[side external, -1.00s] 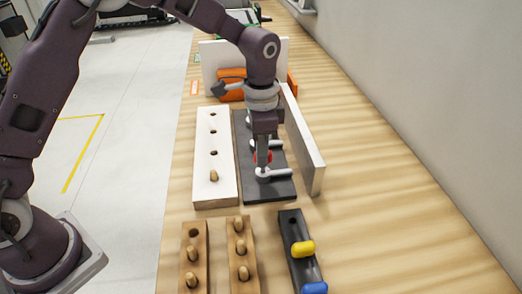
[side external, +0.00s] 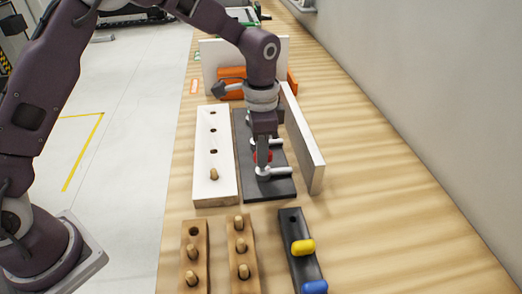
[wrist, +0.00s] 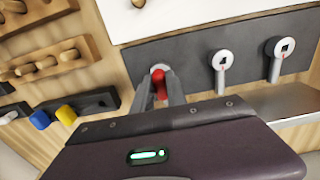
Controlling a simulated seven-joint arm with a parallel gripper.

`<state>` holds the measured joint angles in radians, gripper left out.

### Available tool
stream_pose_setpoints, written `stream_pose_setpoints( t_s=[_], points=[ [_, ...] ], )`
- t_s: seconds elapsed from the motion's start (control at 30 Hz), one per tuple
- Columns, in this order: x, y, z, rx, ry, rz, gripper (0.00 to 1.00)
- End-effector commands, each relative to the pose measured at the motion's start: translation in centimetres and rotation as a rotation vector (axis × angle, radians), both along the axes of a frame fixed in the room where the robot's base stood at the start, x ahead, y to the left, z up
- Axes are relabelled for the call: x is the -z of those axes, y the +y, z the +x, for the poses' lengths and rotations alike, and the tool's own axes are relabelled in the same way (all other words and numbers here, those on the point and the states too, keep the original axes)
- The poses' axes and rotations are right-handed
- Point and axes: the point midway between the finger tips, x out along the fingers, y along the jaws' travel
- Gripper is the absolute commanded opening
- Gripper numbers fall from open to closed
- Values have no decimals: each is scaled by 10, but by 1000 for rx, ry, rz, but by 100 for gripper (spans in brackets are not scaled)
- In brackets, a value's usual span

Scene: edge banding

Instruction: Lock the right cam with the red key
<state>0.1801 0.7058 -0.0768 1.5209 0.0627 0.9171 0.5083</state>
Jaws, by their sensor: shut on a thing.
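My gripper (wrist: 161,98) is shut on the red key (wrist: 158,84), whose red handle shows between the fingers in the wrist view. The key is at the cam (wrist: 160,68) nearest the key racks, on the dark plate (side external: 283,188). The fingers hide the key's lower end, so I cannot tell how deeply it is seated. In the side view this near cam (side external: 263,172) has its grey lever pointing right, towards the white board. Two more cams, the middle one (wrist: 220,60) and the far one (wrist: 280,48), have levers pointing the same way.
A white block with holes and a peg (side external: 213,190) lies left of the plate. An upright white board (side external: 306,145) stands close on the right. Wooden peg racks (side external: 240,262) and a black rack with a yellow key (side external: 302,248) and a blue key (side external: 314,287) stand in front.

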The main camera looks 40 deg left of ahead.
Motion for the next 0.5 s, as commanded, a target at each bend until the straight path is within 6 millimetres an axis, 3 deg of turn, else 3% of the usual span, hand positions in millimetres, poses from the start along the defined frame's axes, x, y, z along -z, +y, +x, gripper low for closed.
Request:
stream_pose_setpoints(
  t_s=[0.5],
  points=[
    [7,0,0,0,1,1,0]
  ],
)
